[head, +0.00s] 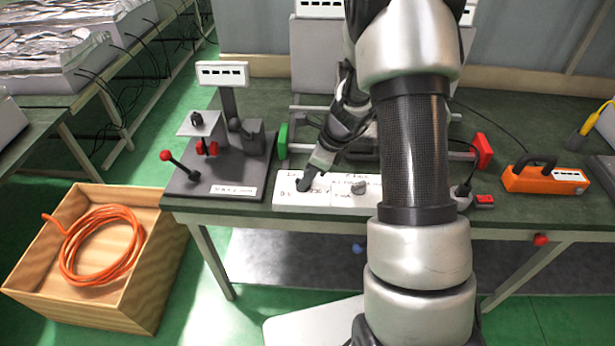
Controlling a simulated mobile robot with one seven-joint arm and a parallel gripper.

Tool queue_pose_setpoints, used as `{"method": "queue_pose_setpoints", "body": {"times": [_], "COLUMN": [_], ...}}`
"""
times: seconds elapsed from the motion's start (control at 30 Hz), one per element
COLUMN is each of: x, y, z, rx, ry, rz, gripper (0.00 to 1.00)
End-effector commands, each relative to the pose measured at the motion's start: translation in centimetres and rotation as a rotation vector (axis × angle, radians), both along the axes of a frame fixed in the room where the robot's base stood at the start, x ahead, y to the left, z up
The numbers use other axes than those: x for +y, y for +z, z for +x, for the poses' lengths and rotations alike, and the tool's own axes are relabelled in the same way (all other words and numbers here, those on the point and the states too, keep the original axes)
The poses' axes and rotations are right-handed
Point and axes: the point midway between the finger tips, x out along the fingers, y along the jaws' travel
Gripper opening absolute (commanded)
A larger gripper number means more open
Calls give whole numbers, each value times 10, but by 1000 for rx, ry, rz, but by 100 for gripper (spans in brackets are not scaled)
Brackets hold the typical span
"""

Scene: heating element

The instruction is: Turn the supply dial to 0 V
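A white panel box (284,203) lies near the front edge of the green workbench, with dark printed markings too small to read fully. A dark knob (360,187) shows on its right-hand section. My gripper (304,186) points down at the panel's left-hand section, at a dark shape that may be a dial or my fingertips. The supply dial cannot be made out clearly there, and neither can its setting. I cannot tell whether the fingers are open or shut. My arm hides the panel's right end.
A grey test stand (215,178) with red-knobbed levers stands left of the panel. A green block (283,141) and a red block (484,151) stand behind. An orange device (545,180) sits at right. A wooden crate (95,308) with an orange hose is on the floor at left.

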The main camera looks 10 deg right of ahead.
Motion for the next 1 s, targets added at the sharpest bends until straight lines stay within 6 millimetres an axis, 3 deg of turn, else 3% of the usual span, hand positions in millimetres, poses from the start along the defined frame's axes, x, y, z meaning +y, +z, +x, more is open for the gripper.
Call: {"method": "queue_pose_setpoints", "body": {"times": [0.23, 0.4, 0.43, 0.77, 1.0], "x": [0, 0, 0, 0, -1], "y": [0, 0, 0, 0, 0], "z": [0, 0, 0, 1, 2], "rx": [-1, 0, -1, -1, 0], "ry": [0, 0, 0, 28, 153], "rz": [-1, 0, -1, 0, 0], "gripper": [30, 1, 0, 0, 0]}}
